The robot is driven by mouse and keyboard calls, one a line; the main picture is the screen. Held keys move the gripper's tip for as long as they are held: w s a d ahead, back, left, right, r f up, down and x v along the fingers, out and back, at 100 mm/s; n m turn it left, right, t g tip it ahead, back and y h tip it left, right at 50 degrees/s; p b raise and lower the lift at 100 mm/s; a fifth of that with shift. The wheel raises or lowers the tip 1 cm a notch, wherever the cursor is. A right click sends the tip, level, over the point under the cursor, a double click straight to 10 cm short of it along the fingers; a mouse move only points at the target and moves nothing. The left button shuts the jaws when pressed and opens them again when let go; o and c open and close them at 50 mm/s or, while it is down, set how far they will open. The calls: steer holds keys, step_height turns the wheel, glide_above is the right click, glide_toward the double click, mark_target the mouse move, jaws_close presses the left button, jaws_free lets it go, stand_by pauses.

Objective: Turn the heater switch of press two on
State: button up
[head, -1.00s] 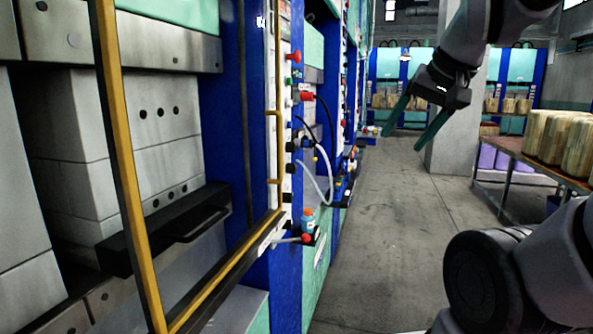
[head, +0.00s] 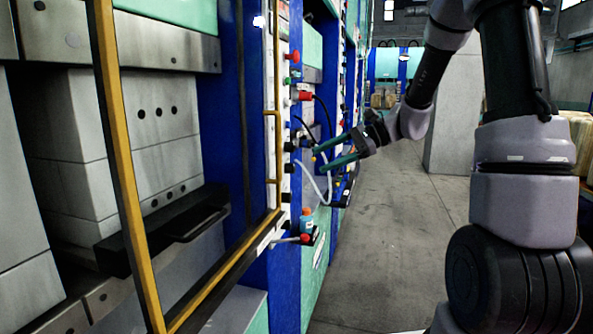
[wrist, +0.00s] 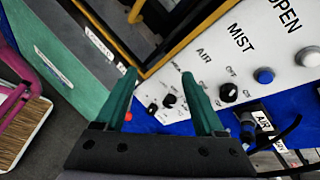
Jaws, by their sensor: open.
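My gripper (head: 319,159) is open and empty, its two green fingers pointing left at the narrow white control panel of a blue press in the head view. In the wrist view my gripper (wrist: 158,75) shows fingers spread before the white panel (wrist: 215,55). Black rotary knobs with ON and OFF marks are on it: one (wrist: 229,92) under the AIR label, right of the fingers, and two smaller ones (wrist: 169,100) and (wrist: 152,109) between the fingers. No contact is visible.
A yellow-edged guard frame (head: 125,170) stands at the near left. Hoses (head: 325,185) and a small blue bottle with an orange cap (head: 307,220) are beside the panel. A blue button (wrist: 264,76) and white button (wrist: 308,57) are on the panel. The aisle floor (head: 380,240) is clear.

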mark_target(295, 169)
steer(key=w+d+f+m+t+y, duration=0.4)
steer(key=w+f+m, duration=0.35)
steer(key=w, duration=0.45)
steer(key=shift+t+h, duration=0.3)
steer(key=shift+t, duration=0.5)
steer(key=x, duration=1.1)
steer(key=shift+a+f, duration=0.1)
steer(key=shift+a, duration=0.05)
jaws_close()
